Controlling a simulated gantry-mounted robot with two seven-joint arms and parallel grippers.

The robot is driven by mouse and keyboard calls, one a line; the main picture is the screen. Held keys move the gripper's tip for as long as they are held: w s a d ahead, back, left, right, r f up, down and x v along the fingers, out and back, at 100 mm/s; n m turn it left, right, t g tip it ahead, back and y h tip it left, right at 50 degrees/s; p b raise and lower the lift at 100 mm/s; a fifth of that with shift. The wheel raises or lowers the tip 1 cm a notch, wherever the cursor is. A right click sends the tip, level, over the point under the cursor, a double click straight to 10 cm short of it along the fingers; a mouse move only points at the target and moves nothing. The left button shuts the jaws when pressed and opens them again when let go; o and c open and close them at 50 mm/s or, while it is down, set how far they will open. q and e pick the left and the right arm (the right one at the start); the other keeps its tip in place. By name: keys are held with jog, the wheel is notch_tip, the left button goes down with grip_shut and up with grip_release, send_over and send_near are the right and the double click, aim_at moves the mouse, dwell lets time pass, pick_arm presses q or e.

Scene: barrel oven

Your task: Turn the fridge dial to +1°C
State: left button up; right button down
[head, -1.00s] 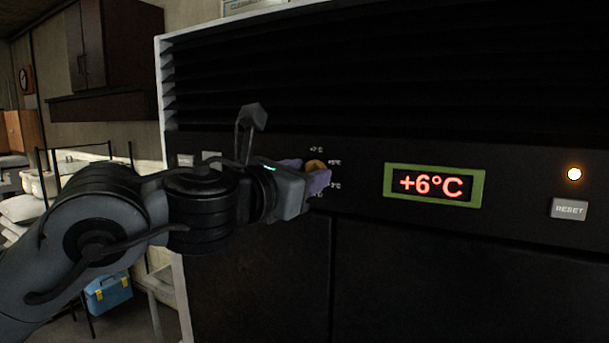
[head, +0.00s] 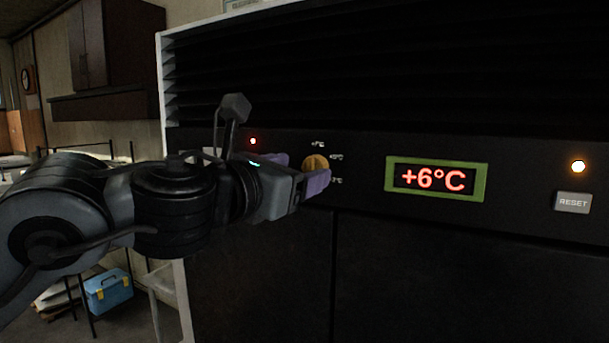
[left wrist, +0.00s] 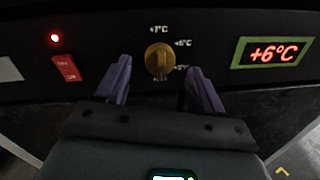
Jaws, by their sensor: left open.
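The yellow fridge dial (head: 315,164) sits on the black control panel, with temperature marks around it. It also shows in the left wrist view (left wrist: 158,61), with +1°C above it and +5°C at its upper right; the lower marks are partly hidden. The display (head: 434,178) reads +6°C in red. My left gripper (head: 302,172) is open in front of the dial. In the left wrist view its purple fingers (left wrist: 158,78) stand apart, one on each side below the dial, with the dial visible beyond and between the tips. My right gripper is not in view.
A grey RESET button (head: 573,202) sits below a lit orange lamp (head: 578,167) at the right. A red switch (left wrist: 67,68) and red lamp (left wrist: 55,38) are left of the dial. Dark vents run above the panel. A blue box (head: 108,291) is on the floor.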

pick_arm(q)
jog(key=b+v, duration=0.2)
jog(key=v, duration=0.6)
